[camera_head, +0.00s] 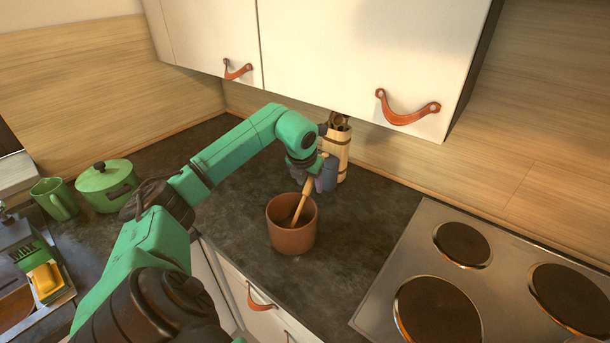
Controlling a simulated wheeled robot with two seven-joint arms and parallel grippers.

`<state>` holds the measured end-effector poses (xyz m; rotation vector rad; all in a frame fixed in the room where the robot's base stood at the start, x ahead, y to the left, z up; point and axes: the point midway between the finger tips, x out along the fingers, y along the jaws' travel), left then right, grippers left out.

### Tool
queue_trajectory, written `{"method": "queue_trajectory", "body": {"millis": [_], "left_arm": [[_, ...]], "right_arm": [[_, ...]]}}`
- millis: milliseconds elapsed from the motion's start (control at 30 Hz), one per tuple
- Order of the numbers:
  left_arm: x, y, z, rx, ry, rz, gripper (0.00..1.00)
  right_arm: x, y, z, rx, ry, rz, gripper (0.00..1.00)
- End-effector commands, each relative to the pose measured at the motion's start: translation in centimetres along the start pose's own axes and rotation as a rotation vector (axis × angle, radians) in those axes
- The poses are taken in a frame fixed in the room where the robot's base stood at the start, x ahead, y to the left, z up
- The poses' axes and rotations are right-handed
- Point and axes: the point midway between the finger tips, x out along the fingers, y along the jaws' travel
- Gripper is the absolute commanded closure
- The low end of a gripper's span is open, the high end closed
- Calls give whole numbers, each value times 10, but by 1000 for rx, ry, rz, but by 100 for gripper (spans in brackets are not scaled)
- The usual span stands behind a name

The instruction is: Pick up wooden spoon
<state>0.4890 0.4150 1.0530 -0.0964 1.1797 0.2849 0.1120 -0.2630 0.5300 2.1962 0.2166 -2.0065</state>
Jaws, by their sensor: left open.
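The wooden spoon (303,203) stands tilted in a brown pot (292,236) on the dark counter, its handle leaning up to the right. The spoon's lower end is hidden inside the pot. My left gripper (325,174) is open at the upper part of the handle, above the pot's right rim. The fingers partly hide the handle's top, and I cannot tell whether they touch it. My right gripper is not in view.
A pale wooden holder (338,148) stands just behind the gripper. A stove (480,270) lies to the right. A green lidded pot (107,186) and green mug (55,199) stand left. White cabinets (345,45) with leather pulls hang above.

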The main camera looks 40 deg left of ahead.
Motion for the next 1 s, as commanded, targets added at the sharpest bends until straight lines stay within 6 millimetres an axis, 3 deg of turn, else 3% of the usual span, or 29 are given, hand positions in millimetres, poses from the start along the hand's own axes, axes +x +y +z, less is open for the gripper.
{"method": "queue_trajectory", "body": {"millis": [167,333,767,1000], "left_arm": [[2,0,0,0,-1,0,40],[1,0,0,0,-1,0,100],[-4,0,3,0,-2,0,100],[-40,3,18,-1,-7,-2,100]], "right_arm": [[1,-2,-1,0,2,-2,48],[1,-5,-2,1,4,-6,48],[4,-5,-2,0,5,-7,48],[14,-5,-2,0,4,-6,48]]}}
